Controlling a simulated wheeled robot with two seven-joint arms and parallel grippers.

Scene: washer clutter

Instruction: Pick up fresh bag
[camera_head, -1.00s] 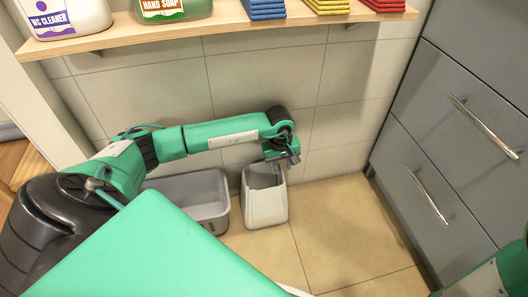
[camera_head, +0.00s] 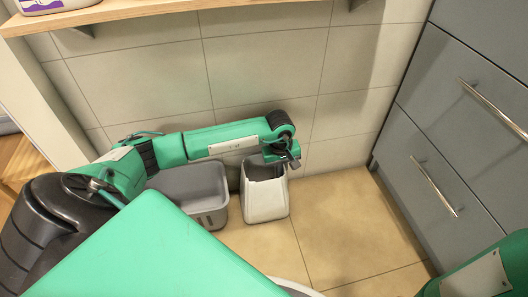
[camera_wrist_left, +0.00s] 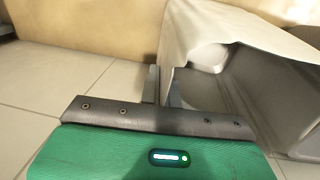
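No thing that I can surely name as the fresh bag shows. A white bin (camera_head: 266,200) with a grey inside stands on the floor by the wall; it also shows in the left wrist view (camera_wrist_left: 190,25), with a pale rounded shape inside. My left gripper (camera_head: 292,160) is at the bin's top right rim. In the left wrist view its two narrow fingers (camera_wrist_left: 162,86) lie close together at the bin's near wall edge, seemingly one on each side. Whether they grip the wall cannot be told. My right gripper is out of view.
A grey tub (camera_head: 207,190) stands left of the bin, partly behind my left arm. Grey drawers (camera_head: 450,130) with metal handles are on the right. A wooden shelf (camera_head: 120,12) is above. The tiled floor (camera_head: 345,215) right of the bin is clear.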

